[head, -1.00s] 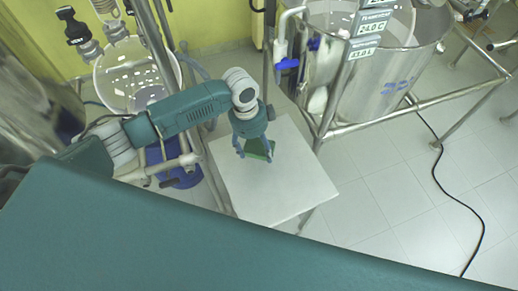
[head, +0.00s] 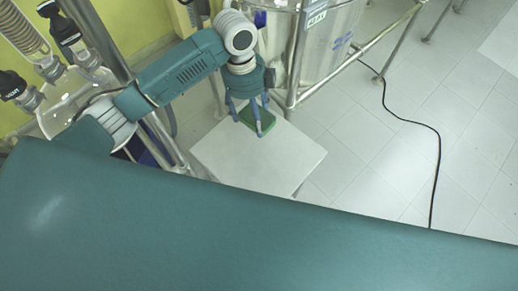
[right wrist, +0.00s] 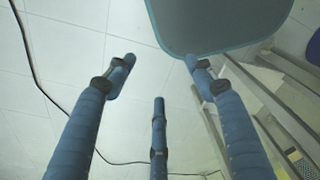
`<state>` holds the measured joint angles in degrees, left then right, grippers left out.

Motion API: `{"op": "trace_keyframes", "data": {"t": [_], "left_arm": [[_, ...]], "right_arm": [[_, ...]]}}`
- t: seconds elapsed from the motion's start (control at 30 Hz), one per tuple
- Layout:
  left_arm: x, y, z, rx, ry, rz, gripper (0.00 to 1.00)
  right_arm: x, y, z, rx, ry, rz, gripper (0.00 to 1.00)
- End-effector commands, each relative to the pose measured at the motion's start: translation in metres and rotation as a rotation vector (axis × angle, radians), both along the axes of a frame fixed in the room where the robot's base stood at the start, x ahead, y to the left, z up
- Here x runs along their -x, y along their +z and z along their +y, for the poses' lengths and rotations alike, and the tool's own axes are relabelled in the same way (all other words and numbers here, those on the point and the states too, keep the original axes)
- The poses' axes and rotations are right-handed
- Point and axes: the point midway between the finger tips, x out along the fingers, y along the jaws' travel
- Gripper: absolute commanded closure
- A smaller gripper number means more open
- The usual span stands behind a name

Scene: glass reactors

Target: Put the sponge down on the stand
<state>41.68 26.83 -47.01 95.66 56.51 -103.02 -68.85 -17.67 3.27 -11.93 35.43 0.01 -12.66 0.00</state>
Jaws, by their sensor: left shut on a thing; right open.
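The green sponge (head: 262,121) is in my left gripper (head: 248,122), whose fingers point down and are shut on it. In the head view the sponge overlaps the far part of the white square top of the stand (head: 250,165). I cannot tell whether the sponge touches the top or hangs just above it. The fingers hide part of the sponge. My right gripper (right wrist: 159,66) shows in the right wrist view with its fingers spread and nothing between them; the head view does not show it.
A steel vessel (head: 328,42) on a pipe frame stands just behind the stand. A glass vessel (head: 62,112) and metal poles are on the left. A black cable (head: 437,150) lies on the tiled floor at right. The near part of the stand top is bare.

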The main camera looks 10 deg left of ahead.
Motion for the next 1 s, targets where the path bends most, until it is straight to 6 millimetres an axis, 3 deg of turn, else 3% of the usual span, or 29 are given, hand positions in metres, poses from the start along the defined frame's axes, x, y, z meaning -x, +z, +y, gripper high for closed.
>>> {"op": "trace_keyframes", "data": {"t": [0.17, 0.47, 0.63, 0.8, 1.0], "left_arm": [[0.002, -0.007, 0.000, -0.001, -0.024, 0.004, 0.52], [0.003, -0.083, 0.000, -0.002, -0.021, 0.004, 0.52], [0.001, -0.133, 0.000, -0.001, -0.023, -0.001, 0.52], [0.001, -0.152, 0.000, -0.001, -0.023, -0.002, 0.52], [0.001, -0.159, 0.000, -0.002, -0.022, -0.001, 0.52]], "right_arm": [[-0.009, 0.001, -0.025, 0.028, -0.001, -0.011, 0.46], [-0.013, 0.002, -0.031, 0.035, -0.003, -0.017, 0.46], [-0.013, -0.031, -0.027, 0.030, -0.002, -0.017, 0.46], [-0.011, -0.051, -0.016, 0.017, -0.002, -0.015, 0.46], [-0.011, -0.058, -0.012, 0.012, 0.001, -0.014, 0.46]]}}
